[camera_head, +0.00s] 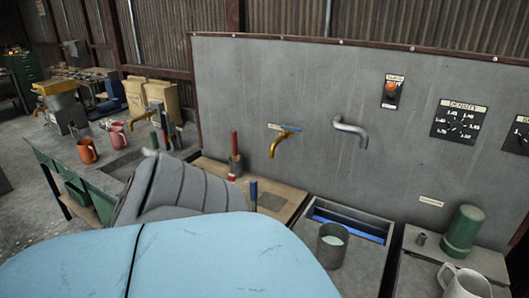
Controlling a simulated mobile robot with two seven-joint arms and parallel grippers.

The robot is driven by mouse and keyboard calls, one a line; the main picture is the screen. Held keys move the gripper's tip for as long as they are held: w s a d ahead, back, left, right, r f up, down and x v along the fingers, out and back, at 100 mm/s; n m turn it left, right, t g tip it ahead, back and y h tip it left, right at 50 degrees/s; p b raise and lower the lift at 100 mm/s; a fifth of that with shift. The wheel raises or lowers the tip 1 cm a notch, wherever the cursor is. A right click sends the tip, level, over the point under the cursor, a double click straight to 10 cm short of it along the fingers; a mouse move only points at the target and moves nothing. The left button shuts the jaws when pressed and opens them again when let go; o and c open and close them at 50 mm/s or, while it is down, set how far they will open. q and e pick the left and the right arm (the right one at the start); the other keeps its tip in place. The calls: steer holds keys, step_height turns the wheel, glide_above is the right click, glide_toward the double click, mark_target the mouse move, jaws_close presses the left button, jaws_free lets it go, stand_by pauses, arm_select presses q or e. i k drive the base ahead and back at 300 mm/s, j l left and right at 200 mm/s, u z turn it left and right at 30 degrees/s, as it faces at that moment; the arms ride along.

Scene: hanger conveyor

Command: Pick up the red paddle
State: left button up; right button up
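A red paddle (234,143) stands upright in a small holder (236,164) on the wooden bench, against the grey panel. Only its upper part shows above the holder. A smaller red piece (231,177) shows at the holder's foot; I cannot tell whether it belongs to the paddle. Large blue and grey ribbed parts, which look like my own arm, fill the lower left and middle and hide part of the bench.
A blue-handled stick (253,193) stands just in front of the holder. A yellow tap (283,142) and a grey tap (350,130) stick out from the panel. A metal cup (332,246), green cylinder (463,231) and white mug (463,284) stand at the right.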

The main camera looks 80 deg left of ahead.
mark_target(236, 156)
steer(key=u, duration=2.65)
